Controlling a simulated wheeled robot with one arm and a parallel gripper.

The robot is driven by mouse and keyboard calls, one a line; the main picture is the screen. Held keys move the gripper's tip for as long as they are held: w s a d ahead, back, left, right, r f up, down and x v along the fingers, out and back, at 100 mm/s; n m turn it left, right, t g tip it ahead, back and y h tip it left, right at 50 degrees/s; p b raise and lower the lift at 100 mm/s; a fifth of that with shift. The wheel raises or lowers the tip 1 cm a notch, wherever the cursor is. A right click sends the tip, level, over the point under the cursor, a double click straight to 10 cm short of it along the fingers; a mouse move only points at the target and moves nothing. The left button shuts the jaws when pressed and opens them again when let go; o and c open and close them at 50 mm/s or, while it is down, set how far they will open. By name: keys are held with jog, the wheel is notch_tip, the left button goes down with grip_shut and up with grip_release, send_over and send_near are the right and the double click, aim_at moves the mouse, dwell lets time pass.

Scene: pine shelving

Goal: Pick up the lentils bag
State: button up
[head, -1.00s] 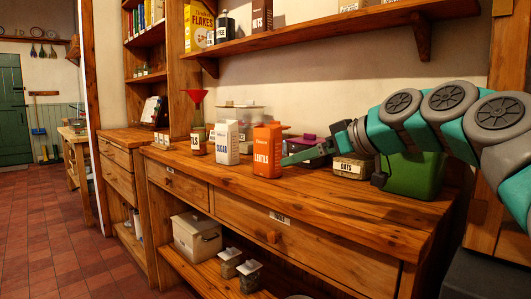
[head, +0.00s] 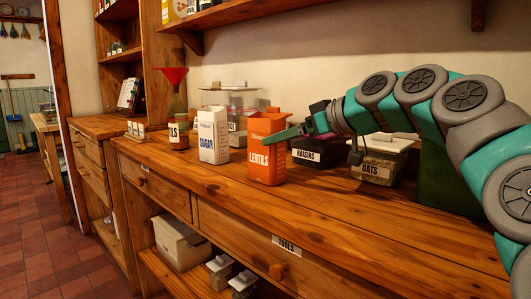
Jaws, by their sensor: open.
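The orange lentils bag (head: 267,150) stands upright on the wooden counter, its white "LENTILS" label facing forward. My gripper (head: 285,134) is open at the upper right side of the bag. One teal finger shows in front of the bag's top edge. The other finger is not clearly visible, and I cannot tell whether the fingers touch the bag. My arm reaches in from the right.
A white sugar bag (head: 213,137) stands just left of the lentils. A bottle with a red funnel (head: 172,76) is farther left. Raisins (head: 310,152) and oats (head: 378,161) containers sit to the right. The counter front (head: 330,213) is clear.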

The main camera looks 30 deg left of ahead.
jog(key=shift+p+x, duration=0.35)
jog(key=shift+x, duration=2.7)
jog(key=shift+s, duration=0.2)
grip_shut()
